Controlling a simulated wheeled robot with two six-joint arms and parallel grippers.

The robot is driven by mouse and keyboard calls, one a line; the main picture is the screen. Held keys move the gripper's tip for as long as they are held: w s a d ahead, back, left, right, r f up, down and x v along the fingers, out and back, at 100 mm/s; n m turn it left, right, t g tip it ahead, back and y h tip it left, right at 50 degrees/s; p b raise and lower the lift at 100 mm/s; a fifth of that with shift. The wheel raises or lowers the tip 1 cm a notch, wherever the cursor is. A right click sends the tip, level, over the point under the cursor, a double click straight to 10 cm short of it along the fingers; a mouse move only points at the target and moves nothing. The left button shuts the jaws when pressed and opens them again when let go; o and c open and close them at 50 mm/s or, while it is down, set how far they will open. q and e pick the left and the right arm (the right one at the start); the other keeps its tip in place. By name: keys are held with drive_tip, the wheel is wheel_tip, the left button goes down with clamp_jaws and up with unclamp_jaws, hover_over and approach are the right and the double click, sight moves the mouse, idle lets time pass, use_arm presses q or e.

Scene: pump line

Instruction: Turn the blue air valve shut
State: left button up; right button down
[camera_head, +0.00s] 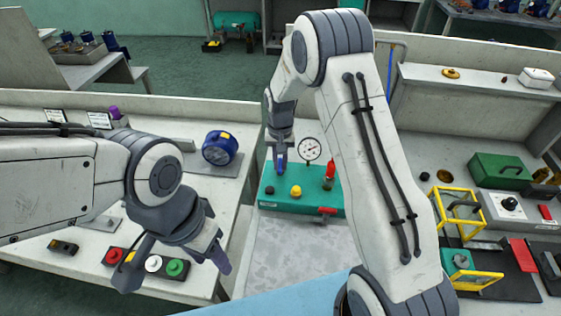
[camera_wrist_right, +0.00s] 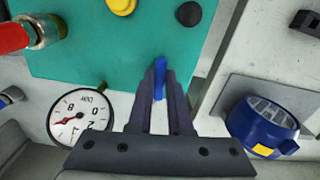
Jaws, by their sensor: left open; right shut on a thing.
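The blue air valve handle (camera_wrist_right: 159,78) shows in the right wrist view as a narrow blue bar between the fingertips, above the green panel. My right gripper (camera_wrist_right: 160,85) is shut on it; the fingers hide its sides and base. In the head view, the right gripper (camera_head: 280,163) points down at the back left of the green panel (camera_head: 272,200). My left gripper (camera_head: 176,274) is open and empty, over the left table near the push-button box.
The panel carries a pressure gauge (camera_head: 310,149), a yellow button (camera_head: 296,191) and a red-handled fitting (camera_head: 330,170). A blue pump (camera_head: 219,148) stands left of it. A push-button box (camera_head: 145,263) lies below the left gripper. Yellow frames (camera_head: 458,207) stand on the right.

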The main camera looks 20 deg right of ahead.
sight(280, 165)
drive_tip(key=shift+r+m, duration=0.1)
drive_tip(key=shift+m, duration=0.4)
drive_tip(key=c, duration=0.8)
unclamp_jaws()
drive_tip(key=shift+c, duration=0.2)
wheel_tip(280, 165, up, 10)
drive_tip(key=b, duration=0.1)
drive_tip(key=shift+r, duration=0.2)
